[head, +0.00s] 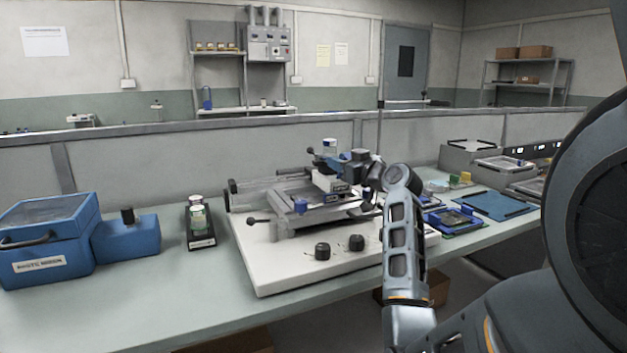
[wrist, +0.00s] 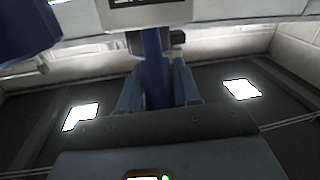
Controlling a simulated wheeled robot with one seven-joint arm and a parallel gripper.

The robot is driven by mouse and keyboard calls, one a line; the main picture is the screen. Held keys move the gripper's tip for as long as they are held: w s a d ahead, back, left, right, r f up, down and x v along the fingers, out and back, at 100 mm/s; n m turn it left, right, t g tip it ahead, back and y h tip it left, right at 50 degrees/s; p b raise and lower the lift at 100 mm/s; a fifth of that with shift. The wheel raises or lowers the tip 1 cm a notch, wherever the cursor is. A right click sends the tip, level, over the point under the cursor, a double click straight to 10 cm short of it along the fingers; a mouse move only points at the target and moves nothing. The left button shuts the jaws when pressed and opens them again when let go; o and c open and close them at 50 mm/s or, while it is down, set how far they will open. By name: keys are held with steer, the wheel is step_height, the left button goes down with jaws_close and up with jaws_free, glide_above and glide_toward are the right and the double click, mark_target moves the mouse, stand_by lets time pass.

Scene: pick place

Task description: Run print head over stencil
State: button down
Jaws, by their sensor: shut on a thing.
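The stencil printer stands on a white base (head: 275,275) on the bench. Its print head (head: 328,183), a pale block with a dark label, sits over the grey stencil frame (head: 285,207). My gripper (head: 352,160) reaches in from the right beside the head. In the wrist view my gripper (wrist: 157,95) has its two fingers on either side of a blue handle (wrist: 156,65) and is shut on it. A pale part with a dark label (wrist: 150,12) shows above the handle. My arm and the head hide part of the stencil; its openings cannot be made out.
Two black knobs (head: 322,251) are on the base front. Left are a labelled blue box (head: 45,240) and a black rack with jars (head: 201,240). Right are a blue mat (head: 492,206) and trays (head: 500,163). A low partition (head: 150,155) runs behind. The front-left bench is clear.

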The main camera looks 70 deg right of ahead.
steer(key=s+d+b, duration=0.4)
steer(key=s+d, duration=0.4)
steer(key=s, duration=0.1)
steer(key=shift+s, duration=0.35)
steer(key=shift+d, duration=0.15)
steer(key=c, duration=0.9)
jaws_free()
steer(key=shift+v, duration=3.9)
